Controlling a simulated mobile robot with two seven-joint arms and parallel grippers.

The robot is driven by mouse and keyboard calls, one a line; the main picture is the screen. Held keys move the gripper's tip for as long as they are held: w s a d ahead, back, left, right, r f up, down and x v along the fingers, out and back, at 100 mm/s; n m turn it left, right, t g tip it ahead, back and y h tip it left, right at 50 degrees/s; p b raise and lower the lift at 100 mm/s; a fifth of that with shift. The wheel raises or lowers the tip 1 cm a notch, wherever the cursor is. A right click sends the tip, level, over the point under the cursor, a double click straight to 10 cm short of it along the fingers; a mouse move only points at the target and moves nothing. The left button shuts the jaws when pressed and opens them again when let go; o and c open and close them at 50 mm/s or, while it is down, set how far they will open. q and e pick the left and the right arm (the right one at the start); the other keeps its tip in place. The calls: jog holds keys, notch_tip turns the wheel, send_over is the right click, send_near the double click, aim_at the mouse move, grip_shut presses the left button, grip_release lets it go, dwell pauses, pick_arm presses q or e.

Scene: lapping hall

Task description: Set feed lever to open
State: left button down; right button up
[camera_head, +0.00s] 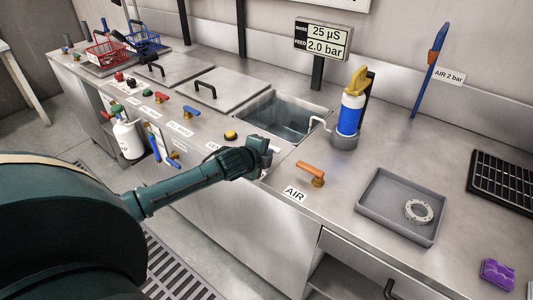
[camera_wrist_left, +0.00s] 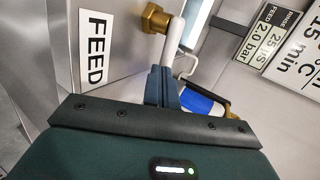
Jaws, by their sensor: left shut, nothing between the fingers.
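The feed lever shows in the left wrist view as a white handle (camera_wrist_left: 173,45) on a brass fitting (camera_wrist_left: 155,18), beside the FEED label (camera_wrist_left: 95,47). In the head view my gripper and arm hide most of it. My left gripper (camera_head: 268,157) is at the bench's front edge, just before the sink. In the left wrist view its fingers (camera_wrist_left: 161,84) are shut and empty, right at the near end of the white handle. I cannot tell whether they touch it. My right gripper is not in view.
An orange AIR lever (camera_head: 310,172) stands to the right of the gripper, and a grey tray (camera_head: 372,215) with a metal ring lies beyond it. The sink (camera_head: 290,115) and a blue-and-yellow bottle (camera_head: 350,112) are behind. A display (camera_head: 323,40) reads 25 µS and feed 2.0 bar.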

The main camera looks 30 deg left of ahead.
aim_at(278, 149)
pick_arm(q)
jog(key=shift+w+d+n+y, duration=0.25)
jog(key=shift+w+n+y, duration=0.1)
jog(key=shift+n+y, duration=0.25)
jog(key=n+y, duration=0.1)
jog(key=w+n+g+y, duration=0.1)
jog(key=shift+w+d+n+y+p, duration=0.2)
jog(key=shift+d+n+y+p, duration=0.1)
jog(key=shift+d+p, duration=0.1)
jog(key=w+n+g+y, duration=0.1)
jog(key=w+n+y, duration=0.1)
jog(key=n+y, duration=0.1)
jog(key=shift+d+n+g, duration=0.15)
jog(key=shift+n+g, duration=0.15)
jog(key=shift+g, duration=0.1)
jog(key=shift+w, duration=0.15)
jog(key=shift+w+a, duration=0.25)
jog(key=shift+w, duration=0.45)
